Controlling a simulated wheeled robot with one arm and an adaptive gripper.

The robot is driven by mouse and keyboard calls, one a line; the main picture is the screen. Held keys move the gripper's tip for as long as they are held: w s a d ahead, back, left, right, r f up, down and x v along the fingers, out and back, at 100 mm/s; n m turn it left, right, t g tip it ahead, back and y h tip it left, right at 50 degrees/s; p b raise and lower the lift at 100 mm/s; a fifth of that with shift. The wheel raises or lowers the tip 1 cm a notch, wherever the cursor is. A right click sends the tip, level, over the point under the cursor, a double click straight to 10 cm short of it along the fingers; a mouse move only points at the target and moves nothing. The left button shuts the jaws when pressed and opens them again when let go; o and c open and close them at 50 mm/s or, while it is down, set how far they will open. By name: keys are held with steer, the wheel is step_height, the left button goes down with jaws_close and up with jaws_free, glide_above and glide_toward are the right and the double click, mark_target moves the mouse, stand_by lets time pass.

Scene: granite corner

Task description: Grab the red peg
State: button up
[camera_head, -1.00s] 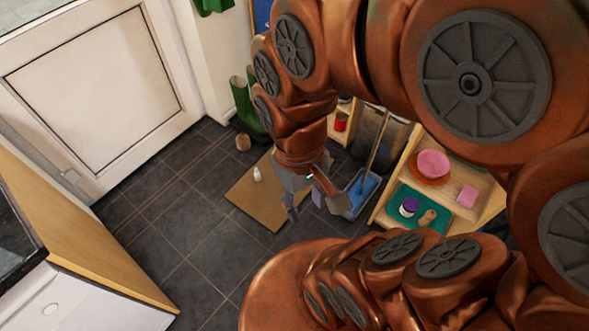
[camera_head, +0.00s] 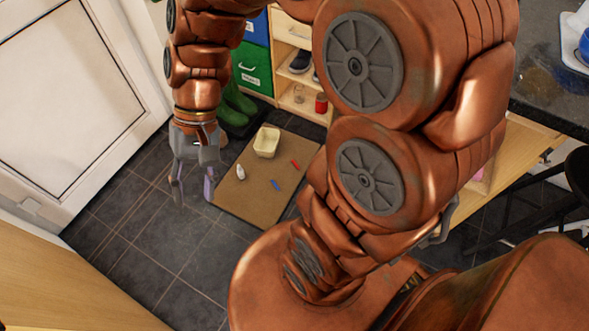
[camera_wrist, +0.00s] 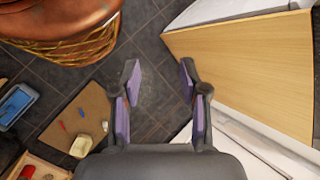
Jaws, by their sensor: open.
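The small red peg (camera_head: 295,164) lies on a brown mat (camera_head: 250,200) on the floor, near the mat's right side. It also shows as a small red mark in the wrist view (camera_wrist: 62,125), on the left. My gripper (camera_head: 193,188) is open and empty, held above the floor at the left of the mat in the head view. In the wrist view its purple-padded fingers (camera_wrist: 158,88) stand apart over dark tiles, with the peg well off to their left.
A blue peg (camera_head: 275,185), a white bottle (camera_head: 241,172) and a cream container (camera_head: 266,142) share the mat. Green boots (camera_head: 236,105) and a shelf with a red can (camera_head: 321,103) stand behind it. A wooden panel (camera_wrist: 245,65) is right in the wrist view. Dark tiles in front are clear.

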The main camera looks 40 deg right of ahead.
steer(key=w+f+m+t+y+b, duration=0.2)
steer(key=w+f+m+y+b, duration=0.2)
steer(key=w+f+b, duration=0.5)
steer(key=w+f+m+t+y+b, duration=0.4)
steer(key=w+f, duration=0.3)
steer(key=w, duration=0.7)
steer(key=w+d+f+m+t+h+b, duration=0.1)
steer(key=w+d+f+m+t+b, duration=0.3)
steer(key=w+d+f+m, duration=0.45)
steer(key=w+d+f+m+t+b, duration=0.3)
steer(key=w+d+f+t+b, duration=0.25)
steer(key=f, duration=0.65)
steer(key=m+h+b, duration=1.3)
steer(key=m+h, duration=0.2)
glide_toward(293, 161)
steer(key=shift+w+a+f+t, duration=0.4)
steer(key=shift+w+t, duration=0.05)
steer(key=shift+w, duration=0.1)
steer(key=shift+d+f, duration=0.2)
steer(key=shift+f, duration=0.05)
steer(key=shift+b+x, duration=0.75)
steer(key=shift+x, duration=0.25)
steer(key=b+x, duration=0.2)
steer(key=x, duration=0.1)
steer(key=b+x, duration=0.1)
steer(key=shift+d+f, duration=0.15)
steer(key=shift+d, duration=0.25)
steer(key=shift+w+d, duration=0.1)
steer(key=shift+w, duration=0.45)
